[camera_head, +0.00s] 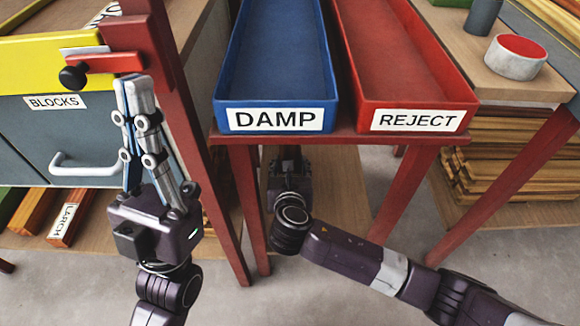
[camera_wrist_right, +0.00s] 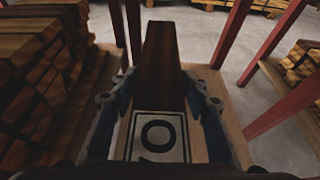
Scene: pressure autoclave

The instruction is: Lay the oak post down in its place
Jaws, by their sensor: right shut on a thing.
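The post (camera_wrist_right: 160,62) is a dark brown, long wooden block in the right wrist view. It points away from me, with a white label (camera_wrist_right: 158,136) at its near end; only a character like an "O" is readable. My right gripper (camera_wrist_right: 160,90) is shut on it, one blue finger along each side. In the head view my right gripper (camera_head: 288,160) is low under the front edge of the red table, where the post is mostly hidden. Below it lies a wooden board (camera_head: 328,205). My left gripper (camera_head: 134,88) is upright, its fingers together and apparently empty, in front of the red frame.
A blue DAMP tray (camera_head: 277,118) and a red REJECT tray (camera_head: 418,119) sit above my right gripper. Red legs (camera_head: 402,195) flank it. Stacked timber (camera_wrist_right: 40,85) lies at left, more (camera_wrist_right: 300,62) at right. A grey BLOCKS drawer (camera_head: 100,130) is behind my left gripper.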

